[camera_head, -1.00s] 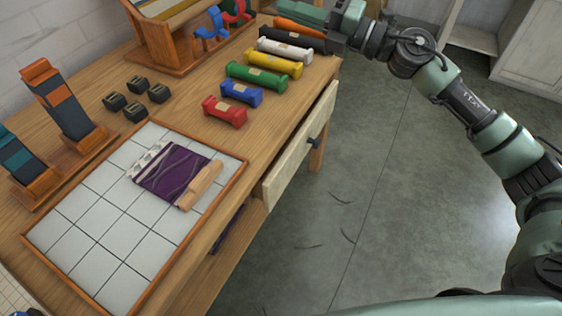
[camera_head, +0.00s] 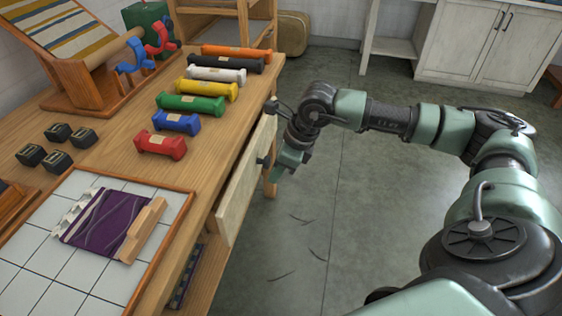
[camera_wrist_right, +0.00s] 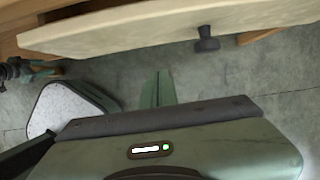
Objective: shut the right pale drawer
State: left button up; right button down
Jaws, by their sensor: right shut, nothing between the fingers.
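The pale drawer (camera_head: 240,193) is in the right side of the table and stands partly open, its front out past the table edge. Its dark knob (camera_head: 263,161) faces the floor area. In the right wrist view the pale drawer front (camera_wrist_right: 130,27) spans the top, with the knob (camera_wrist_right: 207,41) right of centre. My right gripper (camera_head: 279,171) is outside the drawer front, near the knob; its green fingers (camera_wrist_right: 158,88) are shut and empty, with floor visible between them and the front. A dark and green part at the wrist view's left edge may be my left gripper, too unclear to tell.
A tiled board (camera_head: 50,262) with purple weaving lies at the front. A pale cabinet (camera_head: 480,45) stands at the back. The floor right of the drawer is open.

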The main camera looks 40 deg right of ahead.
aim_at(239, 171)
pick_arm(q)
jog(key=shift+s+a+f, duration=0.1)
jog(key=shift+s+f, duration=0.1)
jog(key=shift+s, duration=0.05)
pick_arm(e)
jog(key=w+a, duration=0.1)
jog(key=w+a+f, duration=0.2)
jog(key=shift+w, duration=0.35)
jog(key=w+a, duration=0.2)
jog(key=w, duration=0.1)
jog(key=shift+w+a, duration=0.1)
jog(key=shift+a, duration=0.3)
jog(key=shift+w+a, duration=0.2)
pick_arm(q)
jog(key=shift+w+d+r, duration=0.15)
jog(key=shift+w+r, duration=0.25)
jog(key=shift+r, duration=0.2)
jog(key=shift+w+d+r, duration=0.1)
jog(key=shift+w+r, duration=0.25)
jog(key=shift+r, duration=0.2)
pick_arm(e)
jog(key=shift+r, duration=0.2)
